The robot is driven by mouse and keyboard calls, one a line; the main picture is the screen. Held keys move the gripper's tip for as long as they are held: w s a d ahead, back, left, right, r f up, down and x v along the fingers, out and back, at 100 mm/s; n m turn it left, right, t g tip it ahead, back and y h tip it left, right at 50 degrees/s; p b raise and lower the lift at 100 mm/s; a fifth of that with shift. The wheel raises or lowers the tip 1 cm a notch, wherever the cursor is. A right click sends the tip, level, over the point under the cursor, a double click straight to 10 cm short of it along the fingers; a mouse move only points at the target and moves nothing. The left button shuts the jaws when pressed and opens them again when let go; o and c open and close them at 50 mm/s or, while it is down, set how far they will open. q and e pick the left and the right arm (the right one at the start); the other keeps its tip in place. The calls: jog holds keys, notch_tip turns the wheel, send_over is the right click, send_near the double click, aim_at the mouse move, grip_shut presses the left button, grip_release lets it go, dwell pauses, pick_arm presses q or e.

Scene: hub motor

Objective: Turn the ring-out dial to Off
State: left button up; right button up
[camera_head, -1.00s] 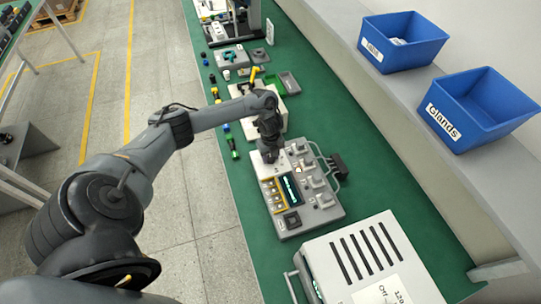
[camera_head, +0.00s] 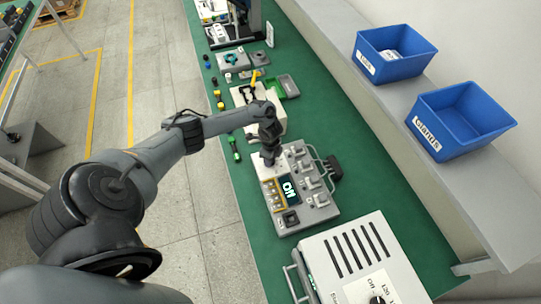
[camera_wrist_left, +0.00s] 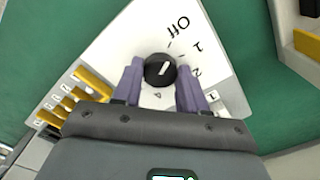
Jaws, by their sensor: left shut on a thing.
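The ring-out dial (camera_wrist_left: 160,71) is a round black knob with a white pointer line, on a pale panel (camera_wrist_left: 125,45) printed Off, 1 and 2. In the left wrist view its line leans up and slightly right, roughly toward the Off mark. My left gripper (camera_head: 269,160) is shut on the dial, one purple finger on each side. In the head view the gripper is at the far left corner of the grey test unit (camera_head: 322,213) and hides the dial. The unit's small screen (camera_head: 289,189) is lit with large pale characters. My right gripper is not in view.
A white vented box (camera_head: 322,250) stands in front of the test unit on the green bench (camera_head: 385,190). Cables loop along the unit's right side. Small parts and trays lie farther back. Two blue bins (camera_head: 398,68) sit on the shelf at right.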

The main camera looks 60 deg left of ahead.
pick_arm(q)
jog(key=shift+n, duration=0.4)
jog(key=o, duration=1.1)
jog(key=shift+c, duration=0.2)
notch_tip(320, 180, up, 11)
jog(key=p, duration=0.2)
jog(key=shift+f, duration=0.1)
